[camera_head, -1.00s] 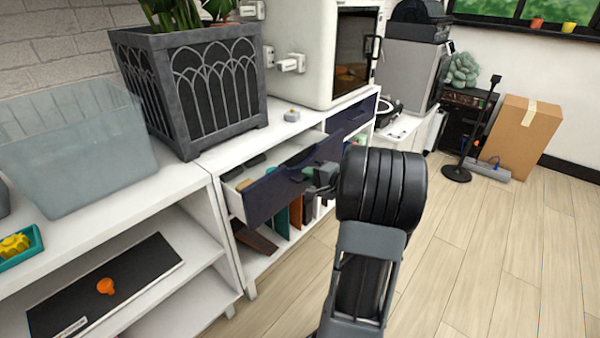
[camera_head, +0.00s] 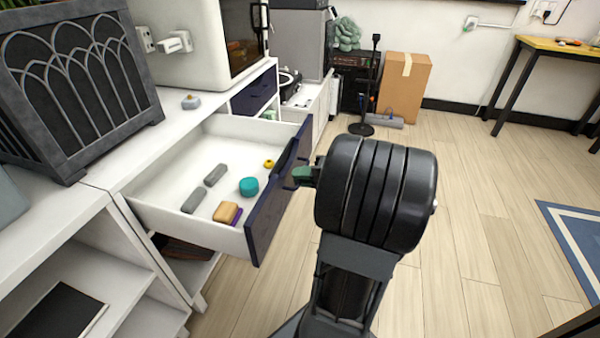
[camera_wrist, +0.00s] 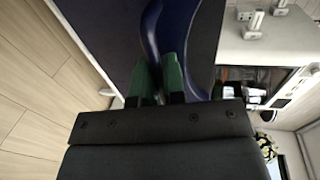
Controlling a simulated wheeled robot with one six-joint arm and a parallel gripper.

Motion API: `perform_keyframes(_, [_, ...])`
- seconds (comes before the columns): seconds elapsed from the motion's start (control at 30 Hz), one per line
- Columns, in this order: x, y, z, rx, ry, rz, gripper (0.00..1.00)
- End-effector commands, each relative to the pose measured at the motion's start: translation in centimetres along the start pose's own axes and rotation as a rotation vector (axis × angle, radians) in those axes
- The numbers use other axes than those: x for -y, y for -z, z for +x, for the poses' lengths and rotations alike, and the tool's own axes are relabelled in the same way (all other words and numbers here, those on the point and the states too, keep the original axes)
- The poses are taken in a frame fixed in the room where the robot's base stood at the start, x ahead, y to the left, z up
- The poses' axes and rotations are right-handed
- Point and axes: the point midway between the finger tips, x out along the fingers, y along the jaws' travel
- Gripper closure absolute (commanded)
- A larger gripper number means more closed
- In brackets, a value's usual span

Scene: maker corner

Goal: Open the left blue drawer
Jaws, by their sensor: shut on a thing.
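The left blue drawer (camera_head: 270,215) stands pulled well out of the white cabinet, its dark blue front facing right in the head view. Its white inside shows two grey blocks, a teal round thing (camera_head: 249,187), a small yellow thing (camera_head: 268,163) and a tan block (camera_head: 227,212) with purple beside it. My gripper (camera_head: 303,173) is at the outer face of the drawer front. In the wrist view its green fingers (camera_wrist: 160,78) are shut on the curved blue handle (camera_wrist: 152,35). The wrist partly hides the grip in the head view.
A second blue drawer (camera_head: 254,92) to the right is closed. The wooden floor (camera_head: 470,200) to the right is mostly clear. A cardboard box (camera_head: 404,88) stands at the back.

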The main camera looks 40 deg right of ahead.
Motion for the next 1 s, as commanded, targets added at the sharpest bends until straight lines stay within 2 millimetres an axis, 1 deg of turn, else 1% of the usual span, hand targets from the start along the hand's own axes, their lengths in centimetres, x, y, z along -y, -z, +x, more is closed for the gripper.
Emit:
perform_keyframes(0.1, [-0.15, -0.31, -0.14, 0.015, -0.002, 0.0, 1.0])
perform_keyframes(0.5, [-0.16, -0.35, -0.25, 0.018, -0.001, 0.0, 1.0])
perform_keyframes(0.53, [-0.16, -0.35, -0.25, 0.017, -0.001, 0.0, 0.87])
perform_keyframes(0.77, [-0.13, -0.25, -0.32, 0.013, -0.001, -0.001, 0.66])
perform_keyframes(1.0, [-0.09, -0.19, -0.42, 0.01, -0.001, -0.001, 0.66])
